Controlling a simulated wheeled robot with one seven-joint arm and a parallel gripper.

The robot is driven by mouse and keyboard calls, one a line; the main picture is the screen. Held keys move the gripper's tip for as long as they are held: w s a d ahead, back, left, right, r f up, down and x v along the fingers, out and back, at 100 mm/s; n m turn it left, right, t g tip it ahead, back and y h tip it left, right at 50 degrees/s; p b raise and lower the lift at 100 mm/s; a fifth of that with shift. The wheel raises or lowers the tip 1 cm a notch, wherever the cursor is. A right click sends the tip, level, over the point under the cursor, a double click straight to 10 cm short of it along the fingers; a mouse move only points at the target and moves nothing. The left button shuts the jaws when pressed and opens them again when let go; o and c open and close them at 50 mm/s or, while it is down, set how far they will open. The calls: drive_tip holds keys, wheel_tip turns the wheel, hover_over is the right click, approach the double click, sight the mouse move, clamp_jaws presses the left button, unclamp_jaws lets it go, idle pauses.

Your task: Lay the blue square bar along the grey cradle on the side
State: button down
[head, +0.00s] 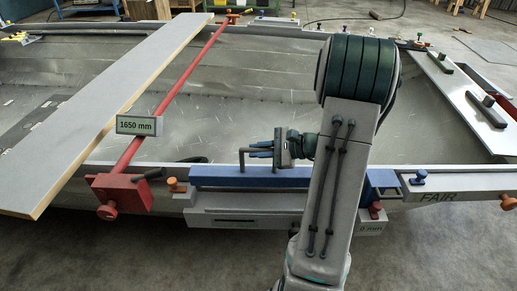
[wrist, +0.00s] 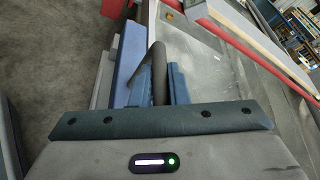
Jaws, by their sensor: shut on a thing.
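The blue square bar (head: 225,182) runs level along the near side of the hull, its right part passing behind my arm. A dark handle (head: 241,160) rises from it. My gripper (head: 262,151) is shut on this handle; the wrist view shows the dark handle (wrist: 160,72) between the two fingers, with the blue bar (wrist: 129,60) beside it. The grey cradle (head: 245,201) lies lengthwise along the side, directly below the bar in the head view. Whether the bar touches it or hangs just above, I cannot tell. The right end of the cradle is partly hidden by my arm.
A red clamp (head: 122,193) and red pole with a 1650 mm sign (head: 137,126) stand left of the bar. A long grey plank (head: 110,100) crosses the hull. A small blue knob (head: 420,177) sits on the right rail. The hull floor (head: 215,130) behind the gripper is clear.

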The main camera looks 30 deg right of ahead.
sight(259, 176)
drive_tip(key=shift+f+b, duration=4.1)
drive_tip(key=shift+f, duration=1.45)
drive_tip(key=c, duration=1.3)
unclamp_jaws()
